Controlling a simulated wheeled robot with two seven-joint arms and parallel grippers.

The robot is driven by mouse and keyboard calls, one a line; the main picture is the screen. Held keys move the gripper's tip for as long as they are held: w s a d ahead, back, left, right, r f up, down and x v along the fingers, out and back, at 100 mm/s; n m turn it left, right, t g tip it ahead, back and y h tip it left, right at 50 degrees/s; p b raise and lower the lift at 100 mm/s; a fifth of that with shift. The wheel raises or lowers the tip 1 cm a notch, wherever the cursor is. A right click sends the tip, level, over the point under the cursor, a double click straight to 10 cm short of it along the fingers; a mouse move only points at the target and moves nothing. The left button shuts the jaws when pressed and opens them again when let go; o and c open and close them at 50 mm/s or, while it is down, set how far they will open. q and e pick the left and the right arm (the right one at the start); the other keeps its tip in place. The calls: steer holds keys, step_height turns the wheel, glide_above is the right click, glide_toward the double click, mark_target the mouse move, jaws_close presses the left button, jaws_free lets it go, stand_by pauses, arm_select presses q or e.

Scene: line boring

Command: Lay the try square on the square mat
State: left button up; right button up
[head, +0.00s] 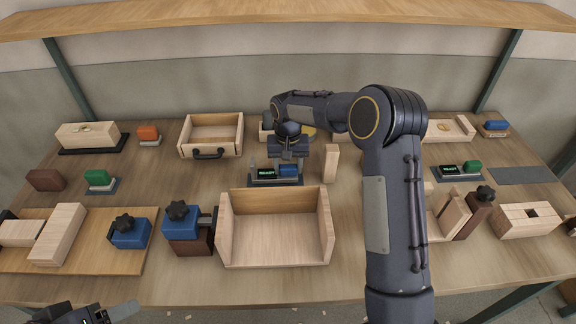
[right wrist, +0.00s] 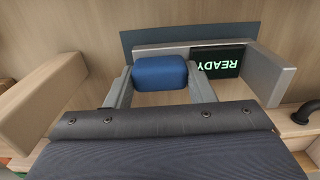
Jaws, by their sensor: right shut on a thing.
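My right gripper (head: 288,155) is low over a dark base pad (head: 262,184) near the middle of the table. In the right wrist view its fingers (right wrist: 160,88) are shut on a blue block (right wrist: 160,72). The block sits beside a grey L-shaped frame (right wrist: 272,78) and a black screen reading READY (right wrist: 216,62). A flat, bare dark mat (head: 520,176) lies at the far right; I cannot tell whether it is the square mat. I cannot make out a try square for certain. My left gripper (head: 100,314) is partly in view at the bottom left, its jaws unclear.
An open wooden box (head: 275,240) stands in front of my right gripper, and a wooden block (head: 331,163) stands right of it. A drawer (head: 211,133) is behind left. A blue-topped clamp (head: 182,222) is left of the box. My right arm hides part of the table.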

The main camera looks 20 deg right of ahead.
steer(key=shift+f, duration=0.15)
steer(key=shift+f+b, duration=0.45)
steer(key=shift+f, duration=0.05)
steer(key=o, duration=1.2)
steer(key=shift+r, duration=0.1)
steer(key=shift+o, duration=0.6)
steer(key=o, duration=0.5)
steer(key=shift+r+p, duration=3.15)
steer(key=shift+r, duration=1.35)
